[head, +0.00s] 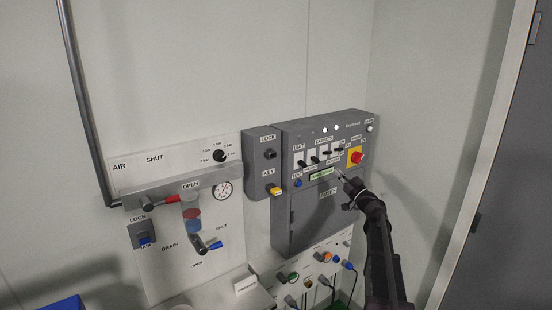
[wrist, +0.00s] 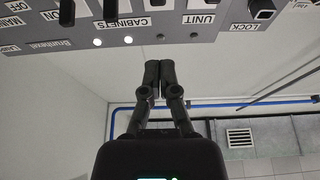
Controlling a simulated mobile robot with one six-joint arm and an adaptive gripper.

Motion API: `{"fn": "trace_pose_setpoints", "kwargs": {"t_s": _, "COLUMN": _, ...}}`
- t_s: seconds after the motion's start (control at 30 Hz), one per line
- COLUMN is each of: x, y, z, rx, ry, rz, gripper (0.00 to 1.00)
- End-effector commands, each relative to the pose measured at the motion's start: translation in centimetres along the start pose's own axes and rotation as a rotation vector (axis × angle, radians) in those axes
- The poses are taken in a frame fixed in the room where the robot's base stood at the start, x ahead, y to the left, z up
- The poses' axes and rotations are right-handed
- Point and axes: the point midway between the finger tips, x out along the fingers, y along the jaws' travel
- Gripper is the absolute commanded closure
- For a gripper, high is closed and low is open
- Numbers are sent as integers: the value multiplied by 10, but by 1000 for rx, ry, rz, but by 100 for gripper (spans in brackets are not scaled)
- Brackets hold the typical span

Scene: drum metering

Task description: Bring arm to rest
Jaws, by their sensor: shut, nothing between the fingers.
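My gripper (head: 343,177) is in front of the grey electrical cabinet (head: 305,219), just below its row of black switches (head: 322,157). In the wrist view my gripper (wrist: 159,66) has its two dark fingers together, with nothing between them. The cabinet's labelled panel (wrist: 120,30) runs along the top of the wrist view, upside down. I cannot tell from these views whether the fingertips touch the panel. My dark arm reaches up from the lower right in the head view.
A red knob on yellow (head: 356,156) sits right of the switches. A lock box (head: 264,165) with a yellow key and an air panel (head: 181,222) with gauge and levers are to the left. Cables and plugs (head: 318,277) hang below. A door frame (head: 497,150) stands at right.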

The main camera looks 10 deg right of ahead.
Motion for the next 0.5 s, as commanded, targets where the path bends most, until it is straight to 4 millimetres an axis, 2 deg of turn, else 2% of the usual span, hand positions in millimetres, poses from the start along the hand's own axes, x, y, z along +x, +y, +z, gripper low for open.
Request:
{"fn": "trace_pose_setpoints", "kwargs": {"t_s": 0.17, "x": 1, "y": -11, "z": 5, "rx": 10, "ry": -20, "rz": -22, "gripper": 100}}
{"fn": "trace_pose_setpoints", "kwargs": {"t_s": 0.27, "x": 2, "y": -30, "z": 13, "rx": 31, "ry": -54, "rz": -59, "gripper": 100}}
{"fn": "trace_pose_setpoints", "kwargs": {"t_s": 0.37, "x": 4, "y": -58, "z": 26, "rx": 62, "ry": -113, "rz": -114, "gripper": 100}}
{"fn": "trace_pose_setpoints", "kwargs": {"t_s": 0.5, "x": 1, "y": -109, "z": 51, "rx": 124, "ry": -237, "rz": -205, "gripper": 100}}
